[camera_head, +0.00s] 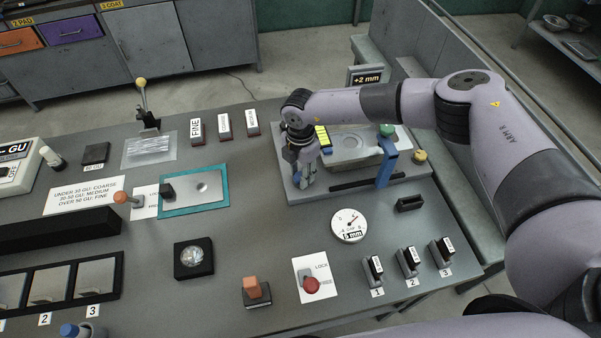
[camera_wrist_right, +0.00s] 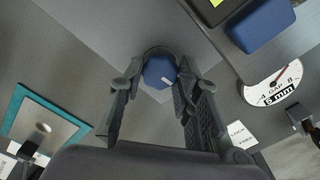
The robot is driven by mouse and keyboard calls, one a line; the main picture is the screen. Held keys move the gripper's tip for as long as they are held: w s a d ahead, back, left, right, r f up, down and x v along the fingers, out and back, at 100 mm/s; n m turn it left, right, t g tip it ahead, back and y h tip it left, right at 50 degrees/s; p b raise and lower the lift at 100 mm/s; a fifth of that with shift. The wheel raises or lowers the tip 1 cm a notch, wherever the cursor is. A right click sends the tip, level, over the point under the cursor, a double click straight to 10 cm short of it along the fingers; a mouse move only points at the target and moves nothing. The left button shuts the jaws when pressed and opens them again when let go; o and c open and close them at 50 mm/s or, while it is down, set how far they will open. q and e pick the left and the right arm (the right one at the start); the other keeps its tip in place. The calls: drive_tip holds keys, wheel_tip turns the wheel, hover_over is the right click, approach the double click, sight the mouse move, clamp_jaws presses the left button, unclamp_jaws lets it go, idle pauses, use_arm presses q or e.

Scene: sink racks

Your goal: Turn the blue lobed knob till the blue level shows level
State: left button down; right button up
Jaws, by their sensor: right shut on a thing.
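The blue knob (camera_wrist_right: 160,72) sits between the two fingers of my right gripper (camera_wrist_right: 155,95) in the wrist view. The fingers are shut on it from both sides, and its lobes are partly hidden. In the head view my right gripper (camera_head: 307,170) points down at the left end of a grey plate and hides the knob. A yellow-green vial (camera_head: 322,137) shows just beside the gripper, apparently part of the blue level. I cannot read its bubble. My left gripper is not in view.
A round dial (camera_head: 348,225) lies in front of the plate (camera_head: 310,194). A blue upright piece (camera_head: 386,162) and a small display (camera_head: 365,78) stand right of the gripper. A red-knobbed lever (camera_head: 311,285) and several numbered switches are nearer.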

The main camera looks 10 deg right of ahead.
drive_tip(key=n+b, duration=0.1)
drive_tip(key=n, duration=0.1)
drive_tip(key=n+b, duration=0.4)
drive_tip(key=shift+f, duration=0.25)
drive_tip(key=n+b, duration=0.9)
drive_tip(key=n, duration=0.1)
drive_tip(key=shift+b, duration=0.4)
drive_tip(key=n+b, duration=0.2)
drive_tip(key=n, duration=0.1)
drive_tip(key=shift+s+r+n+b, duration=0.1)
drive_tip(key=shift+n+b, duration=0.75)
drive_tip(key=shift+n, duration=0.05)
drive_tip(key=o, duration=1.1)
drive_tip(key=shift+o, duration=0.2)
drive_tip(key=shift+r, duration=0.1)
